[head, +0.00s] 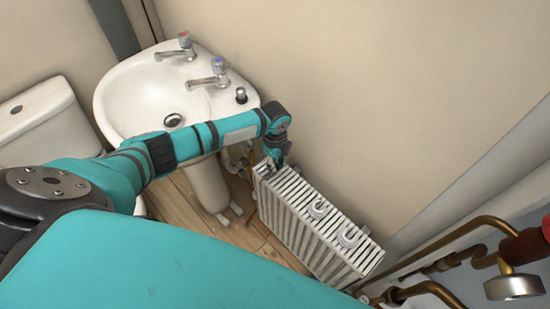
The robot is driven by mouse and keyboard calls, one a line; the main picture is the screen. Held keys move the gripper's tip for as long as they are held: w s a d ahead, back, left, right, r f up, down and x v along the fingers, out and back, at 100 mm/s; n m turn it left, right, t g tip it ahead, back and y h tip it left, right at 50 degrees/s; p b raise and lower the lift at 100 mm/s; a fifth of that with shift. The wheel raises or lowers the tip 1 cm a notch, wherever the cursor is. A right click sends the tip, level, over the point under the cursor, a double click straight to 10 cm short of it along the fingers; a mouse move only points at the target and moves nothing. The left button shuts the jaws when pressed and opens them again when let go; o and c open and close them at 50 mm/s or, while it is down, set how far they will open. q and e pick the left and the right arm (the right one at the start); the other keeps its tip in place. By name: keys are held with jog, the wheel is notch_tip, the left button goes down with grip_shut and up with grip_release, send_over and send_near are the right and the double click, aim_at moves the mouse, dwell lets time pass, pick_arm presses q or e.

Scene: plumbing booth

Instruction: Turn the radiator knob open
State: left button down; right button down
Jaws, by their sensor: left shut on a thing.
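The white ribbed radiator (308,227) stands against the beige wall, right of the washbasin. My left arm reaches in from the left across the basin. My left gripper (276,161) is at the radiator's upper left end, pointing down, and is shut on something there. The radiator knob is hidden behind the gripper, so I cannot see its shape or how far it is turned. My right gripper is not in view.
The white washbasin (128,92) with two taps stands just left of the radiator on a pedestal (207,184). A toilet cistern (40,125) is at the far left. Copper pipes (440,252) and a round metal fitting (512,287) are at the lower right. Some wooden floor (187,217) is bare.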

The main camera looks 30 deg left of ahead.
pick_arm(q)
jog(key=n+p, duration=0.4)
jog(key=n, duration=0.2)
jog(key=shift+r+n, duration=0.15)
jog(key=shift+n, duration=0.15)
jog(key=n+p, duration=0.2)
jog(key=n, duration=0.2)
jog(key=shift+n+p, duration=0.6)
jog(key=shift+n, duration=0.4)
jog(key=c, duration=1.3)
grip_release()
notch_tip(320, 180, up, 12)
jog(key=shift+f, duration=0.1)
